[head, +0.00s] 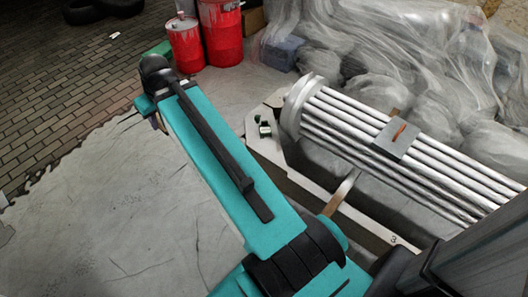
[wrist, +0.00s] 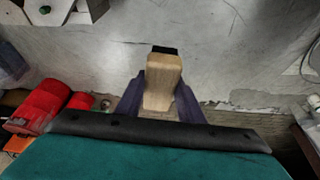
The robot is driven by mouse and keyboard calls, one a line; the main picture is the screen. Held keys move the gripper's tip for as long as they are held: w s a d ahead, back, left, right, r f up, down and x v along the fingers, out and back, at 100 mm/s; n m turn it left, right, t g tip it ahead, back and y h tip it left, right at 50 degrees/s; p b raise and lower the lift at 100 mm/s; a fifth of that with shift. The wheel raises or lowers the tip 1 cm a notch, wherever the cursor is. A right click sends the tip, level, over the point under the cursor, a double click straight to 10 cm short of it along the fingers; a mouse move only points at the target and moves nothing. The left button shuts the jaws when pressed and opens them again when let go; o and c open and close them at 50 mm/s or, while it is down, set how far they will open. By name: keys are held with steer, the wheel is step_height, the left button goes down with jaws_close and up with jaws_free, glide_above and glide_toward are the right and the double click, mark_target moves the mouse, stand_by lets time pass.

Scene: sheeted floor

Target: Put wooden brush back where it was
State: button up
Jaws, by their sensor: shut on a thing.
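The wooden brush (wrist: 162,82) is a pale wood block with a black end in the middle of the wrist view. My gripper (wrist: 164,92) is shut on it, with a dark purple finger on each side. The brush points away from the wrist over the grey sheet, and it appears clear of other things there. In the head view my teal arm reaches to the upper left, and its end hides most of the gripper and brush.
Red paint cans (head: 186,45) stand behind the arm's end. A bundle of silver pipes (head: 345,125) carries a grey plate (head: 397,139) with a red object. A wooden-handled tool (head: 338,196) lies by the pale frame. Plastic-covered items (head: 400,45) fill the back right. The grey sheet (head: 90,215) at left is clear.

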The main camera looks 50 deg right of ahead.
steer(key=s+d+f+b, duration=0.3)
steer(key=d+f+b, duration=0.2)
steer(key=d+f, duration=0.5)
steer(key=s+d+f+b, duration=0.4)
steer(key=d+f+b, duration=0.2)
steer(key=d+f, duration=0.45)
steer(key=s+d+f+b, duration=1)
steer(key=s+d+f, duration=0.4)
steer(key=d+f, duration=0.2)
step_height(320, 180, down, 2)
steer(key=shift+s+d+f+n, duration=0.15)
steer(key=shift+d+f+n, duration=0.15)
steer(key=shift+n, duration=0.1)
steer(key=w+d+b, duration=0.1)
steer(key=w, duration=0.3)
steer(key=w+d+f+b, duration=0.1)
steer(key=w+d, duration=0.1)
steer(key=w, duration=0.3)
steer(key=w+d+b, duration=0.1)
steer(key=w+b, duration=0.1)
steer(key=w, duration=0.3)
steer(key=shift+d+f, duration=0.15)
steer(key=shift+d, duration=0.25)
steer(key=shift+w+d+f, duration=0.1)
steer(key=shift+w+d, duration=0.15)
steer(key=shift+w, duration=0.35)
steer(key=shift+f+b, duration=1.05)
steer(key=shift+f, duration=0.65)
steer(key=shift+f, duration=0.1)
